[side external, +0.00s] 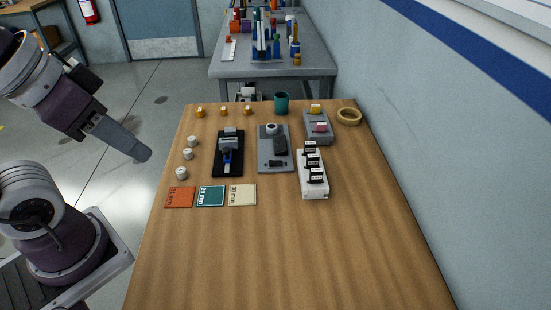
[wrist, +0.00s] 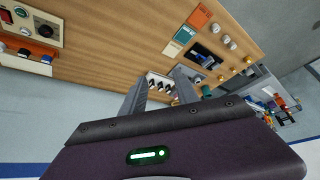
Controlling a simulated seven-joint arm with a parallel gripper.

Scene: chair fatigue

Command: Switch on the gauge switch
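My gripper (side external: 143,153) is raised left of the wooden table, apart from everything on it. In the wrist view its two fingers (wrist: 160,88) are spread with nothing between them.
The table (side external: 290,250) holds a black device (side external: 228,162), a grey device with a round knob (side external: 266,158), a white strip with black plugs (side external: 313,190), a teal cup (side external: 281,103), cards and small cylinders. A wall (side external: 450,130) runs along the right.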

